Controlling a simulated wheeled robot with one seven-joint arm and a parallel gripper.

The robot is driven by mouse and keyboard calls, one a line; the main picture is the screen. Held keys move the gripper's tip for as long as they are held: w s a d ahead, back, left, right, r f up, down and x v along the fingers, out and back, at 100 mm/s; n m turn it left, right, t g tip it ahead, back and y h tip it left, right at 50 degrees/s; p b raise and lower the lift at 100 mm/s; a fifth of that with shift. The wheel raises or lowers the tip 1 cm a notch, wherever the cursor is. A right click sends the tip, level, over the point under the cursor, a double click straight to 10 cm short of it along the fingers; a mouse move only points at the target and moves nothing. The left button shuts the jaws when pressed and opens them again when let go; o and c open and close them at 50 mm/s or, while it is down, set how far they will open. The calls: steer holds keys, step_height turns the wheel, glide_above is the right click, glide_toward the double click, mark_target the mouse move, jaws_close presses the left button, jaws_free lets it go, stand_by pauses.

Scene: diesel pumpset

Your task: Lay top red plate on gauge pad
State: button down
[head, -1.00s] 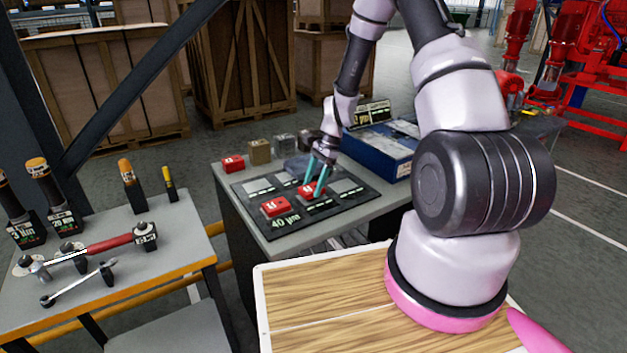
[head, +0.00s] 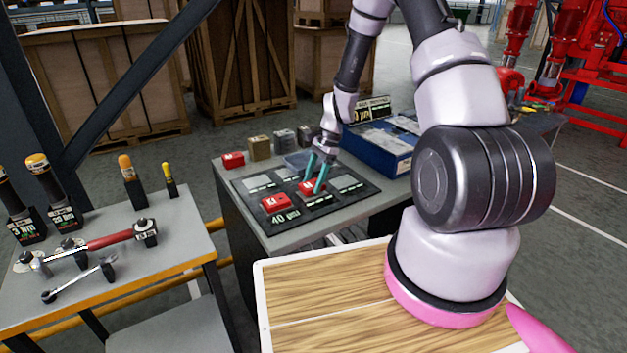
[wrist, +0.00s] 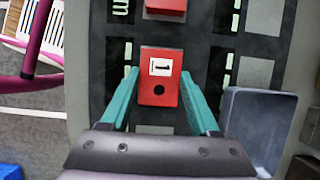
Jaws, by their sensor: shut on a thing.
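My gripper (head: 313,185) has its teal fingers on either side of a red plate (head: 307,188), shut on it, over the middle of a black board (head: 247,207) with grey squares and white lettering. In the wrist view this red plate (wrist: 159,78) shows a white label and a dark hole, between the fingers. I cannot tell whether it touches the board. A second red plate (head: 275,203) lies on the board at the front left, by the "40 µm" lettering; a red plate (wrist: 165,8) also shows at the wrist view's top edge. Which square is the gauge pad is unclear.
A red block (head: 233,160), a brown block (head: 259,148) and grey blocks stand behind the board. A grey-blue tray (wrist: 258,125) sits beside my gripper. A blue box (head: 380,155) is at the right. A tool bench (head: 180,245) stands at left.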

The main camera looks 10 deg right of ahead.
steer(key=shift+f, duration=0.55)
steer(key=shift+c, duration=0.2)
jaws_free()
steer(key=v, duration=1)
steer(key=shift+r, duration=0.35)
steer(key=shift+d, duration=0.1)
step_height(320, 180, up, 6)
